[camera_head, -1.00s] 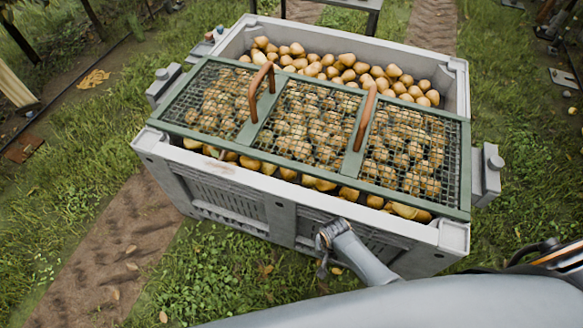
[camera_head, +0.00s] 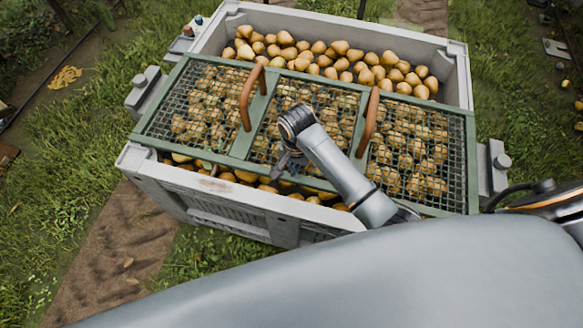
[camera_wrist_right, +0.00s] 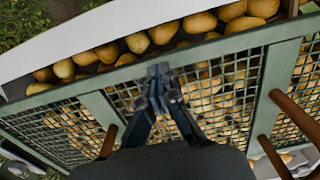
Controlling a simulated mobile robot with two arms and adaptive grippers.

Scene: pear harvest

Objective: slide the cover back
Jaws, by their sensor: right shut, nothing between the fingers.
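The cover (camera_head: 243,143) is a green frame with wire mesh panels, lying across the pear bin (camera_head: 190,180). It has two brown arched handles, a left one (camera_head: 252,95) and a right one (camera_head: 369,122). Pears show uncovered behind the cover and in a thin strip along its front. My right gripper (camera_head: 288,166) is over the front part of the middle panel, between the handles and apart from both. In the right wrist view its fingers (camera_wrist_right: 158,75) are together and empty above the mesh and the green edge rail (camera_wrist_right: 215,47). My left gripper is not in view.
Loose pears (camera_head: 340,62) fill the bin behind the cover. Grey blocks with knobs sit at the bin's left (camera_head: 145,88) and right (camera_head: 493,165) sides. Grass (camera_head: 70,170) and a dirt strip (camera_head: 105,250) surround the bin.

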